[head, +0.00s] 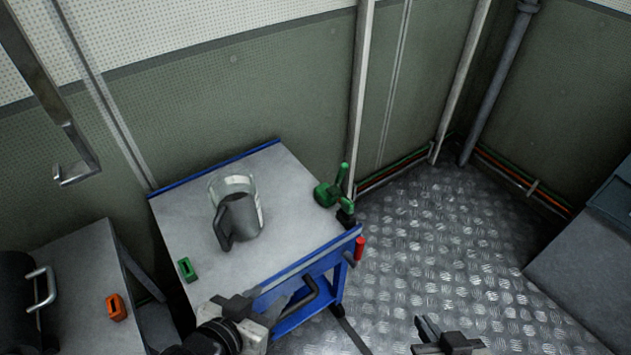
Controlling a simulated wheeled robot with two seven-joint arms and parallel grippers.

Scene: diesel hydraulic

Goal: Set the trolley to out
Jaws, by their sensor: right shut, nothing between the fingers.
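The trolley (285,245) has a grey top with blue edges and stands against the green wall. A dark bar handle (312,288) shows on its near right side. My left gripper (255,303) is at the trolley's near edge, left of the handle. Its fingers are seen from above and blurred into the edge, so I cannot tell its opening or whether it touches. My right gripper (441,332) is shut and empty, over the floor right of the trolley and apart from it.
A grey bench (85,262) with an orange block (116,307) stands left. Metal floor (440,240) is clear to the right.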

